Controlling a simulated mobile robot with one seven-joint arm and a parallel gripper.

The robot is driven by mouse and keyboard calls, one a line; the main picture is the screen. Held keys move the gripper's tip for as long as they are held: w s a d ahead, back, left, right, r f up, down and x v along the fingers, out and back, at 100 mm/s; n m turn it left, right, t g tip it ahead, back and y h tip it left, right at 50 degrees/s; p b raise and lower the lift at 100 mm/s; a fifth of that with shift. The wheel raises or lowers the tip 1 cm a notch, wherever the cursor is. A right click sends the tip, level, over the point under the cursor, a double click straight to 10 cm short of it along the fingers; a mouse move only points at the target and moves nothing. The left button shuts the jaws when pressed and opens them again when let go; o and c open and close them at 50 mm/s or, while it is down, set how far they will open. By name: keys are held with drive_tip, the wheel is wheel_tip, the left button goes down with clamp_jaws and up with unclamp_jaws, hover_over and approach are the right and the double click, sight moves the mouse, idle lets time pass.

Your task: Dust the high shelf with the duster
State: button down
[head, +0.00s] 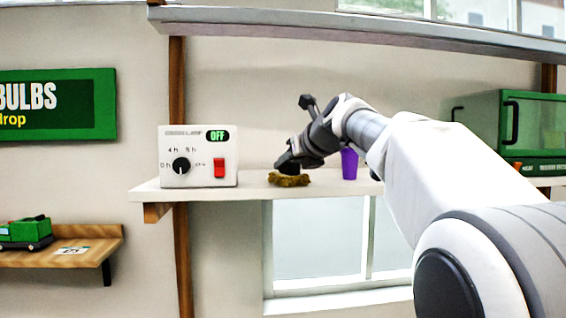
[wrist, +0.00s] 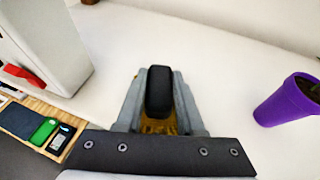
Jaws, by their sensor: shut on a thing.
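The duster has a black handle and a brown-yellow head (head: 289,180); its black handle (wrist: 159,92) is between the two grey fingers in the wrist view. My gripper (head: 289,163) is shut on the handle. The duster's head is at the top of the white high shelf (head: 330,187), near its front edge; I cannot tell if it presses on the surface. In the wrist view the head is mostly hidden behind the fingers, and the shelf (wrist: 190,55) spreads out around it.
A white timer box (head: 198,157) reading OFF, with a dial and red switch, stands left on the shelf. A green cabinet (head: 518,125) is far right. A grey upper shelf (head: 360,32) runs overhead.

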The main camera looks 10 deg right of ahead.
drive_tip(key=shift+r, duration=0.1)
drive_tip(key=shift+r, duration=1.95)
drive_tip(key=shift+r, duration=0.1)
